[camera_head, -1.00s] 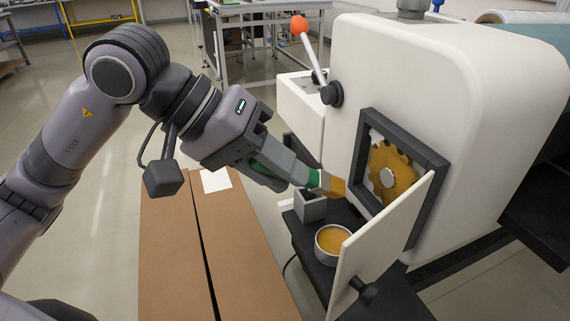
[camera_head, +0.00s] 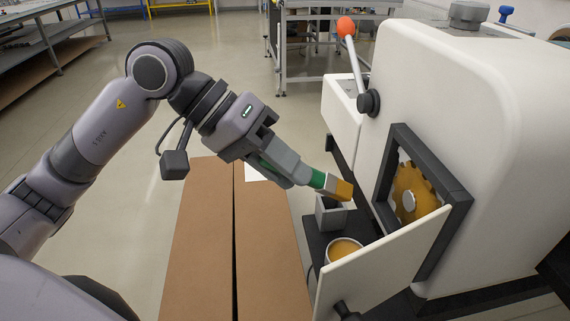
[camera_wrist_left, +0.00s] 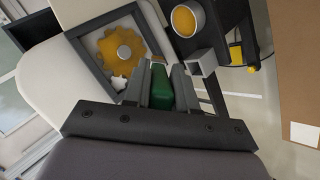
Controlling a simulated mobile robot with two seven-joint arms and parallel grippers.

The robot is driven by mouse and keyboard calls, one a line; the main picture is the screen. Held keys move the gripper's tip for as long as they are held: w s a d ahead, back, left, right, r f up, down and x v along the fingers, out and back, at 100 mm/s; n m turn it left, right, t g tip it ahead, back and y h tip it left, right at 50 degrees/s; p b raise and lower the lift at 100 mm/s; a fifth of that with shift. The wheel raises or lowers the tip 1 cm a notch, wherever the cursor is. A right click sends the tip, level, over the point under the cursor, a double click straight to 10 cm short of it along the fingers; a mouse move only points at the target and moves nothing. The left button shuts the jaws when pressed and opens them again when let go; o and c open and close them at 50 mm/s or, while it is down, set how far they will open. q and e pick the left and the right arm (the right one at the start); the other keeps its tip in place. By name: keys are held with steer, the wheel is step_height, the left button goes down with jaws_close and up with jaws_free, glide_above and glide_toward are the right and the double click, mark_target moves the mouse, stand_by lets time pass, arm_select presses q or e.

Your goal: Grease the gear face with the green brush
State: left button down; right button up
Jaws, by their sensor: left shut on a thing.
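My left gripper (camera_head: 294,173) is shut on the green brush (camera_head: 318,179), whose bristle end is amber and points right toward the machine. The brush handle also shows between the fingers in the left wrist view (camera_wrist_left: 160,88). The gear (camera_head: 412,193) is a yellow-orange toothed disc with a pale hub, inside a dark square frame (camera_head: 460,205) in the white machine. The bristles are just left of the frame, apart from the gear in the head view. A round cup of amber grease (camera_head: 343,249) stands below, partly hidden by the open door. My right gripper is not in view.
The white hatch door (camera_head: 385,262) stands open in front of the gear opening. A grey square holder (camera_head: 330,214) sits on the dark shelf beside the cup. A lever with an orange knob (camera_head: 346,26) rises from the machine. Brown boards (camera_head: 200,235) lie below my arm.

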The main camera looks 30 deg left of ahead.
mark_target(326, 178)
arm_select(q)
steer(key=shift+w+d+r+p, duration=0.2)
steer(key=shift+w+d+p, duration=0.25)
steer(key=shift+d+p, duration=0.15)
steer(key=w+d+p, duration=0.1)
steer(key=d, duration=0.1)
steer(key=shift+w+d+f+p, duration=0.1)
steer(key=shift+w+d+p, duration=0.3)
steer(key=shift+w+d+f, duration=0.1)
steer(key=shift+w+d, duration=0.15)
steer(key=shift+d, duration=0.1)
steer(key=shift+w+d, duration=0.35)
steer(key=shift+d, duration=0.1)
steer(key=shift+s, duration=0.1)
